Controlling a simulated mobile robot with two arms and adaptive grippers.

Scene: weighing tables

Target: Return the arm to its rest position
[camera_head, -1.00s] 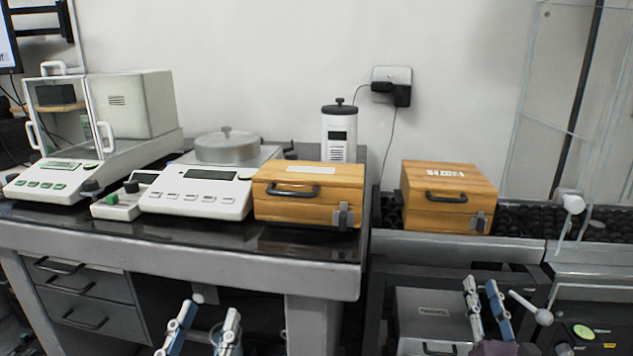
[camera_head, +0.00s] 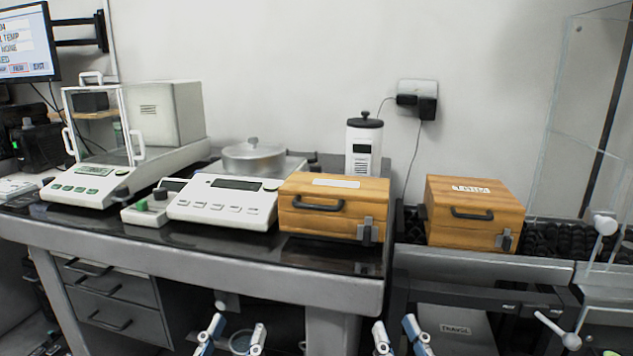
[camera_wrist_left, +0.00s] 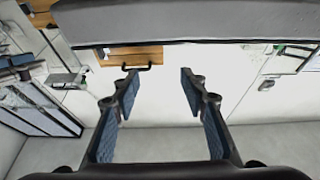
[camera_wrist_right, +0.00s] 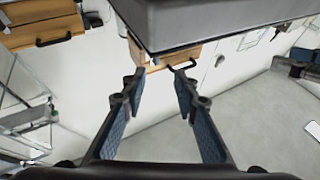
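My left gripper (camera_head: 232,333) is low in front of the weighing table (camera_head: 200,258), below its front edge. Its fingers stand apart with nothing between them, as the left wrist view (camera_wrist_left: 158,82) also shows. My right gripper (camera_head: 397,332) is at a similar height further right, near the table's right end. Its fingers are also apart and empty in the right wrist view (camera_wrist_right: 158,80). Both grippers are clear of the objects on the tables. The lower parts of both are cut off by the bottom edge of the head view.
On the table stand an enclosed balance (camera_head: 92,182), a flat balance (camera_head: 220,205) with a metal pot (camera_head: 253,158), a wooden box (camera_head: 333,207) and a white cylindrical device (camera_head: 363,143). A second wooden box (camera_head: 473,212) stands on the right table (camera_head: 480,268).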

